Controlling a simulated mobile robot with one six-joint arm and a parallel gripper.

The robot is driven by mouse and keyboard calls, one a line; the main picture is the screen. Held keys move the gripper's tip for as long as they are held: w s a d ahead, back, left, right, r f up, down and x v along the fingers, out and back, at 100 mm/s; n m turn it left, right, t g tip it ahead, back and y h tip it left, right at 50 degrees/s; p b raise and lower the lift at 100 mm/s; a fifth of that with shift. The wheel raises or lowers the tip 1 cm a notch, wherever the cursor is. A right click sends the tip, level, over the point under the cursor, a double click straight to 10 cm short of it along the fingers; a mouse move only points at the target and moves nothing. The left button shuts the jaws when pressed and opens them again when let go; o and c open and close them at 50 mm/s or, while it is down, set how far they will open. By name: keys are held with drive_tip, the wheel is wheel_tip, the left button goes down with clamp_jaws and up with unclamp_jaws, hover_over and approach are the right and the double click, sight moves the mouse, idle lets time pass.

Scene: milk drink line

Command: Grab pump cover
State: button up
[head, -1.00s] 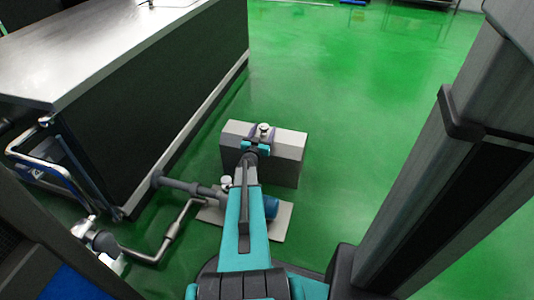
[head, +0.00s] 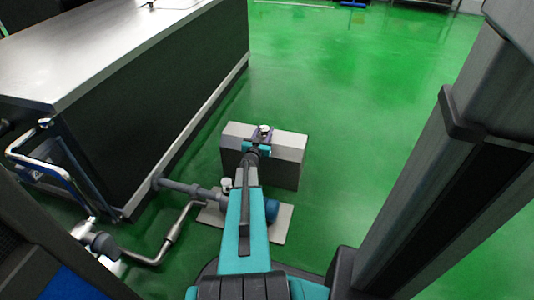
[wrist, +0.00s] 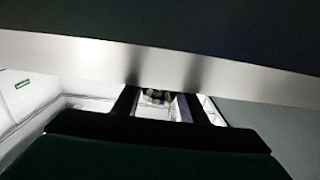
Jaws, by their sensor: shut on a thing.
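The pump cover (head: 277,163) is a grey box with a lighter top, standing beyond the pump in the head view. My gripper (head: 263,134) is at its top edge, shut on it around a small pale knob-like part. The fingers also show in the wrist view (wrist: 160,103), where a dark surface with a pale band fills the top of the picture. The pump's blue motor (head: 271,210) and its grey base plate (head: 282,226) are partly hidden by my arm. Whether the cover touches the floor is hard to tell.
Pipes (head: 170,240) run from the pump to the left. A large dark cabinet with a steel top (head: 90,55) stands at the left, with a bent metal tube rail (head: 52,172) near it. The green floor (head: 370,110) beyond and to the right is clear.

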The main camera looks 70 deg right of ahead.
clamp_jaws()
drive_tip(key=shift+r, duration=0.25)
drive_tip(key=shift+r+p, duration=1.2)
drive_tip(key=shift+r, duration=0.6)
drive_tip(key=s+a+r+p, duration=0.1)
drive_tip(key=s+a+p, duration=0.2)
drive_tip(key=s+a, duration=0.6)
drive_tip(key=s, duration=0.4)
drive_tip(key=shift+a, duration=0.15)
drive_tip(key=shift+s, duration=0.1)
